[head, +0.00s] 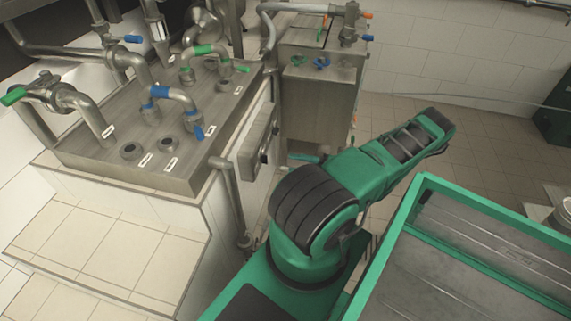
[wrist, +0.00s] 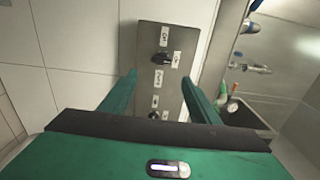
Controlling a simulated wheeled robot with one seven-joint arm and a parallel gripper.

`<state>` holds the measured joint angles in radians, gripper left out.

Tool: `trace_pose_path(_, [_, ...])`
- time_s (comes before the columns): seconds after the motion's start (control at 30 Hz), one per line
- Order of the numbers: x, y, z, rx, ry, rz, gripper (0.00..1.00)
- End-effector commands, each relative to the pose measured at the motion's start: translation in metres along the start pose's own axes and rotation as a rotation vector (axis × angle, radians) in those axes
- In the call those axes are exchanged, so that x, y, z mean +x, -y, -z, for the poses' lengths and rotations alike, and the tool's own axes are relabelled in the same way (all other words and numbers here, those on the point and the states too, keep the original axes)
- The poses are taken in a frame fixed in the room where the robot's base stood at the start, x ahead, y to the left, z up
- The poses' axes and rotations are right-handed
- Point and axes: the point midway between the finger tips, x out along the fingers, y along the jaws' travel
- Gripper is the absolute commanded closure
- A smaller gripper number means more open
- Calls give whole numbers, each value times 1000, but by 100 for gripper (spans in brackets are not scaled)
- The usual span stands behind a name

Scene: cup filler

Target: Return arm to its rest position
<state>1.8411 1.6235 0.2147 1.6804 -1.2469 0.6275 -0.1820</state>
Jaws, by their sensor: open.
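My gripper (wrist: 159,77) shows in the wrist view with its two green fingers spread apart and nothing between them. Beyond the fingers is a grey control panel (wrist: 175,45) with black knobs and white labels on a tiled wall. I cannot tell that the fingers touch it. In the head view my green and black arm (head: 375,160) rises from my base and reaches up and to the right. The fingers cannot be made out there.
A steel counter (head: 75,152) with pipes and blue and green handles stands at the left. A steel cabinet (head: 310,110) stands behind my arm. A grey panel (head: 258,145) is on the counter's side. A green-rimmed tray (head: 500,262) lies at lower right. Tiled floor is open at the right.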

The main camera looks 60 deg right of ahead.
Motion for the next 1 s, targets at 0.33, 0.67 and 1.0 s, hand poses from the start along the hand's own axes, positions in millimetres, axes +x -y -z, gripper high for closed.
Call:
trace_pose_path(0.33, [-8,0,0,-1,0,0,44])
trace_pose_path(0.67, [-8,0,0,0,0,0,44])
trace_pose_path(1.0, [9,16,-6,6,133,-122,44])
